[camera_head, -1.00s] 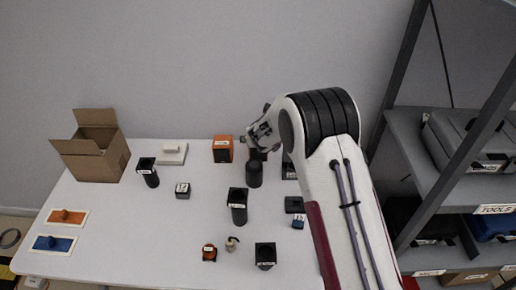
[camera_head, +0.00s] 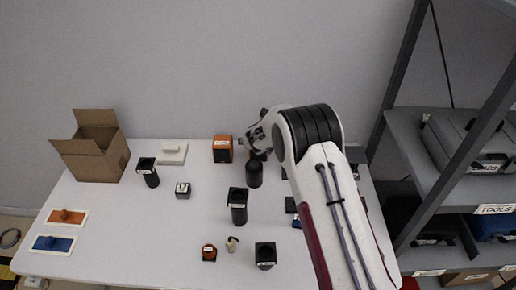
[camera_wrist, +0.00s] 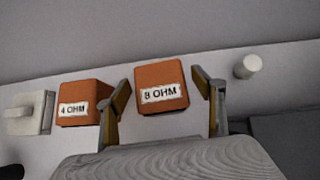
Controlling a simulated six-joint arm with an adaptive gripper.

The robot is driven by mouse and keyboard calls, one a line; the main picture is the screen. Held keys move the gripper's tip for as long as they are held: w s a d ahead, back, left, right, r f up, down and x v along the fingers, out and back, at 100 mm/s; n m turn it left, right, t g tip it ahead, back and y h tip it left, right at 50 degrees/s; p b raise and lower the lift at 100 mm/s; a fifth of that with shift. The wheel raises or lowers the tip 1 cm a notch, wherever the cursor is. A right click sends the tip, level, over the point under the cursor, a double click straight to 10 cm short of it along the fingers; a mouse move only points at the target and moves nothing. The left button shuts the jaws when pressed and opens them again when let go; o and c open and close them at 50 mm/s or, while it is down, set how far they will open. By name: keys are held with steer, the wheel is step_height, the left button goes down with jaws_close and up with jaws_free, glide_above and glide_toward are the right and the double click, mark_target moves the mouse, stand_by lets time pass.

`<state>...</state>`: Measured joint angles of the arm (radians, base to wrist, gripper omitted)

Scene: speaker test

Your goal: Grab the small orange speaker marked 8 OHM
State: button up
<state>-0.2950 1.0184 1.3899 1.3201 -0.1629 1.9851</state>
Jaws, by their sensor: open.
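The orange speaker marked 8 OHM (camera_wrist: 163,77) stands on the table in the wrist view, its label facing my camera. My gripper (camera_wrist: 160,84) is open, one finger on each side of it in the picture; I cannot tell how far ahead the box is or whether the fingers touch it. A similar orange box marked 4 OHM (camera_wrist: 80,110) stands just left of it. In the head view, my gripper (camera_head: 256,141) is at the back of the table, right of an orange box (camera_head: 222,150) whose label is too small to read. The 8 OHM box is not clearly visible there.
A pale handled block (camera_wrist: 30,112) is left of the 4 OHM box; a white cylinder (camera_wrist: 248,66) is beyond my right finger. In the head view, black cylinders (camera_head: 254,176) (camera_head: 238,205) stand nearer, and a shelf (camera_head: 450,140) is on the right.

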stand_by(0.4)
steer(key=c, duration=1.7)
steer(key=shift+r, duration=0.35)
steer(key=shift+r, duration=4.65)
steer(key=shift+r, duration=0.1)
